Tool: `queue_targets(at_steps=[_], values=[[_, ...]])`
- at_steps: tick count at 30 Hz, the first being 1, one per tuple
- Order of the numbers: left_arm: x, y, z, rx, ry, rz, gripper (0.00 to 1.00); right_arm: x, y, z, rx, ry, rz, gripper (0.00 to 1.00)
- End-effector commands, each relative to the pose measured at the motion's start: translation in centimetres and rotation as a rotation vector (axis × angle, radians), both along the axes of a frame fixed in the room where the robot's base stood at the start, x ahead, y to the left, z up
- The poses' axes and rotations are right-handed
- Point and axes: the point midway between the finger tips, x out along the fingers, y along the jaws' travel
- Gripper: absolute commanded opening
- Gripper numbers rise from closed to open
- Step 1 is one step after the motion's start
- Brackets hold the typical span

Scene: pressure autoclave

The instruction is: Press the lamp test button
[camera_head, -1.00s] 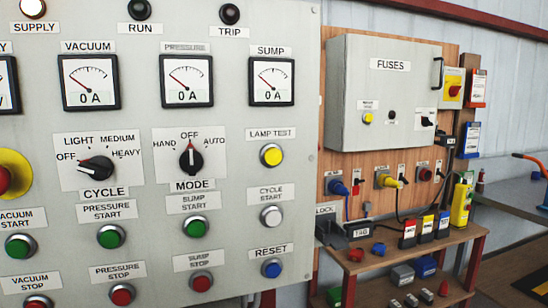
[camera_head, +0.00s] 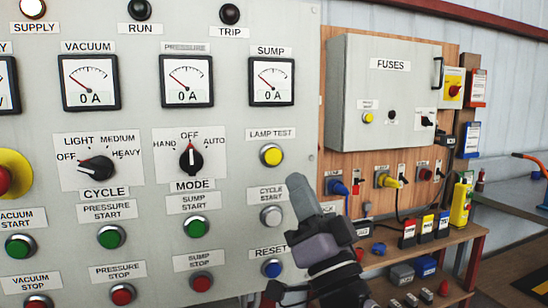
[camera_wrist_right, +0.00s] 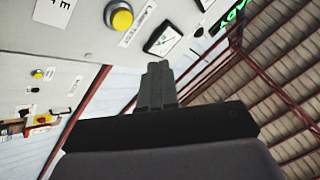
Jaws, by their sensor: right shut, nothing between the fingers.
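The lamp test button (camera_head: 271,155) is a round yellow button in a metal ring, under the LAMP TEST label (camera_head: 270,133) on the grey panel. It also shows in the right wrist view (camera_wrist_right: 121,19), up and left of the fingers. My right gripper (camera_head: 298,184) is in front of the panel's right edge, below and right of the yellow button and apart from it. Its fingers are together and empty, pointing up and left in the head view; they also show in the right wrist view (camera_wrist_right: 157,68). My left gripper is in neither view.
The white cycle start button (camera_head: 271,216) and blue reset button (camera_head: 272,268) sit below the yellow one. The mode switch (camera_head: 191,159) is to its left. A wooden board with a fuse box (camera_head: 385,95) and a low shelf with padlocks and tags stand to the right.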

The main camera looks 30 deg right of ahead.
Motion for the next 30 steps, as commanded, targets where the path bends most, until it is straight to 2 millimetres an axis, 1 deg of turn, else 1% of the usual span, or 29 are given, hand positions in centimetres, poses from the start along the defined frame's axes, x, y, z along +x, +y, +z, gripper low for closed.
queue_targets(at_steps=[1,5,17,20,23,30], values=[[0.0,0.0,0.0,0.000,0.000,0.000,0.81,-0.4,0.0,0.8,0.007,-0.027,0.005,0.00],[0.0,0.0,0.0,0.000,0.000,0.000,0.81,-0.9,-0.1,1.7,0.019,-0.057,0.014,0.00],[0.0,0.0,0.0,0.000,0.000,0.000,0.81,-0.7,-0.2,1.7,0.021,-0.059,0.016,0.00],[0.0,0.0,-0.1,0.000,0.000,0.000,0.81,-0.1,-0.3,1.7,0.021,-0.059,0.016,0.00],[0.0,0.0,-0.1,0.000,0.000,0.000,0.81,1.0,-0.6,1.7,0.021,-0.058,0.015,0.00],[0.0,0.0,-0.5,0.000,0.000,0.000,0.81,4.4,-1.4,1.7,0.019,-0.059,0.014,0.00]])
